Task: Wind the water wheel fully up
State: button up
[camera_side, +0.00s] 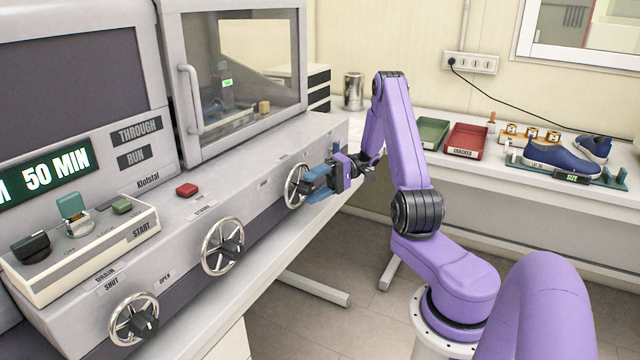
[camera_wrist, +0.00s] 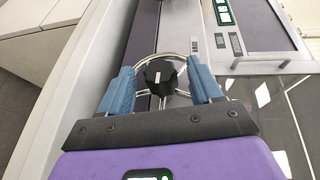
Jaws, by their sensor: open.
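Three spoked handwheels with black hubs stand along the sloped front of the grey machine. My gripper (camera_side: 312,183) is at the far wheel (camera_side: 294,187), its blue fingers apart. In the wrist view my gripper (camera_wrist: 162,80) has one finger on each side of the black hub (camera_wrist: 160,76), near the rim of this wheel (camera_wrist: 143,62); whether they touch it I cannot tell. The hub carries a white mark. The middle wheel (camera_side: 222,247) and the near wheel (camera_side: 134,319) are untouched. The near one has DRAIN, SHUT and OPEN labels. The label at the far wheel is too small to read.
A red button (camera_side: 187,190) sits on the ledge above the wheels. A switch box (camera_side: 84,262) stands at the near left. A glass-doored chamber (camera_side: 240,80) rises behind the ledge. A shoe (camera_side: 562,158) and trays (camera_side: 466,139) lie on the back bench.

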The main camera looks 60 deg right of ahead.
jog(key=v, duration=1.7)
jog(key=shift+d, duration=0.25)
jog(key=shift+f, duration=0.1)
jog(key=a+r+n+g+h, duration=0.2)
jog(key=a+r+n+h, duration=0.1)
jog(key=a+r+h, duration=1)
jog(key=shift+y, duration=0.3)
jog(key=x, duration=1.6)
jog(key=shift+w+a+r, duration=0.15)
jog(key=shift+w+a, duration=0.3)
jog(key=c, duration=1)
